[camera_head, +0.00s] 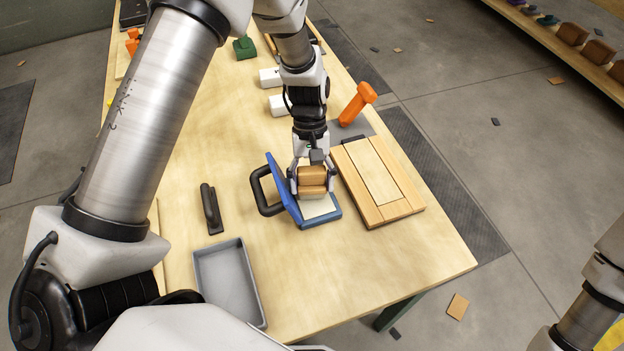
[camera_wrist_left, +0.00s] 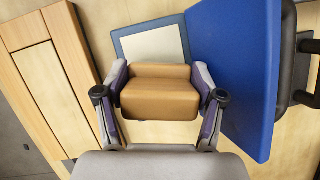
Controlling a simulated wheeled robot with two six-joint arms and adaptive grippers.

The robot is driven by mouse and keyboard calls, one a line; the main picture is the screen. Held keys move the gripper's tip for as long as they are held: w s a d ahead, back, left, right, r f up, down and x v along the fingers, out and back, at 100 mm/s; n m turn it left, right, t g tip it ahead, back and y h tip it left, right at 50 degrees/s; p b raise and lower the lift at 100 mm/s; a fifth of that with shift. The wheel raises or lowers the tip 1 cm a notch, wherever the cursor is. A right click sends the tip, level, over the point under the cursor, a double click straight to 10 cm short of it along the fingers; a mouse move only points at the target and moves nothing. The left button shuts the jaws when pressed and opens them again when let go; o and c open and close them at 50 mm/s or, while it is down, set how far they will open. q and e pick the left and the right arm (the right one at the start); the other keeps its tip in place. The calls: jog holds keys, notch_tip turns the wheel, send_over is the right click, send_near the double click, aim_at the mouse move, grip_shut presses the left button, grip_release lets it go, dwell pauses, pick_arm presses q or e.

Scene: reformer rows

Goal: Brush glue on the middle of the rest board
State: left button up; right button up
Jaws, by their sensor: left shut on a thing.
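My left gripper (camera_head: 311,181) is shut on a brown brush (camera_head: 312,174), with a paler part showing under its wooden-looking top. The brush is over the white pad of a blue open case (camera_head: 335,213); I cannot tell whether they touch. The case's blue lid (camera_head: 282,188) stands up on the left, with a black handle. The rest board (camera_head: 408,208), wooden with a paler middle panel (camera_head: 372,171), lies flat just right of the gripper. In the left wrist view, the brush (camera_wrist_left: 158,98) fills the jaws and the board (camera_wrist_left: 75,65) is at left. My right gripper is out of view.
A grey tray (camera_head: 264,314) and a black-handled tool (camera_head: 211,208) lie left of the case. The table's front is mostly clear. Its right edge runs close by the board.

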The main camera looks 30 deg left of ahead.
aim_at(312, 173)
pick_arm(q)
jog(key=shift+f, duration=0.35)
jog(key=shift+s+f, duration=0.1)
dwell(1.6)
notch_tip(312, 173, up, 7)
jog(key=p, duration=0.7)
